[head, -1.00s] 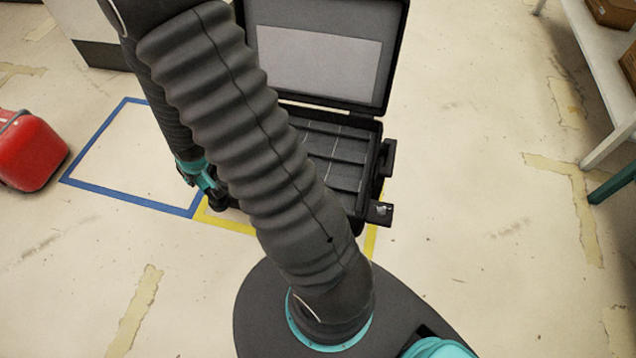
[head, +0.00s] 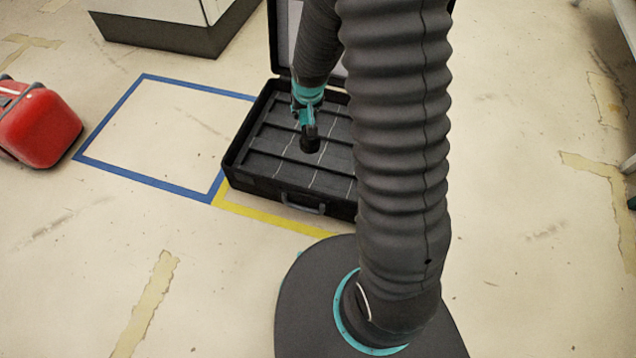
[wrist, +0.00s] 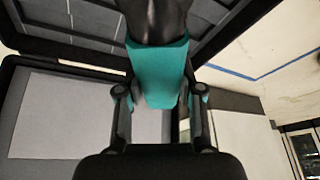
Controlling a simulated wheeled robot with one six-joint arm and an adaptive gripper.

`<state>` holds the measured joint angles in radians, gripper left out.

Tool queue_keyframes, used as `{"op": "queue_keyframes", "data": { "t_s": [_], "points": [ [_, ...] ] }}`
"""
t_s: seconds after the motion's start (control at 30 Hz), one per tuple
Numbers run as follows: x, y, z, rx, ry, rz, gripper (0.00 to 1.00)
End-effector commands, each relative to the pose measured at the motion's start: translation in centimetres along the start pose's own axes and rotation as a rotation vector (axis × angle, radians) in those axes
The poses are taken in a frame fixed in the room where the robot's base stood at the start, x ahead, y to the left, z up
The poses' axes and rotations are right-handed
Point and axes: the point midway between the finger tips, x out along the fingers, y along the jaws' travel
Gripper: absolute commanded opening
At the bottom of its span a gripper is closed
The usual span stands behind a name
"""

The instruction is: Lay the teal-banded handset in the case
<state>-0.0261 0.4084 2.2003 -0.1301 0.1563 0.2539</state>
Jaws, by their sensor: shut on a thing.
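The open black case (head: 268,187) stands on the floor, with dividers forming long slots inside. Its raised lid (wrist: 55,115) shows a pale panel in the wrist view. My gripper (head: 307,112) is over the case in the head view. In the wrist view my gripper (wrist: 160,97) is shut on the teal-banded handset (wrist: 160,72), holding it at its teal part. Its black end reaches beyond the fingers towards the slots. In the head view the handset (head: 309,143) points down over the middle slots. I cannot tell whether it touches the case floor.
My arm hides the case's right side and part of its lid. A red case (head: 40,127) sits at the far left. A blue taped rectangle (head: 140,179) beside the case is empty. A dark-based cabinet (head: 165,32) stands behind.

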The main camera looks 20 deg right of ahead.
Motion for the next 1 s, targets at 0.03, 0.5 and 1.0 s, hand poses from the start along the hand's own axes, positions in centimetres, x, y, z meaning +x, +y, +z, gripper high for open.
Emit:
{"op": "queue_keyframes", "data": {
  "t_s": [0.03,0.5,1.0],
  "points": [
    [1.0,-0.1,-0.5,0.019,0.007,0.007,0.0],
    [0.8,0.8,-3.8,0.173,0.019,0.098,0.0],
    [8.3,3.7,-2.6,0.412,0.005,0.195,0.0]
  ]
}}
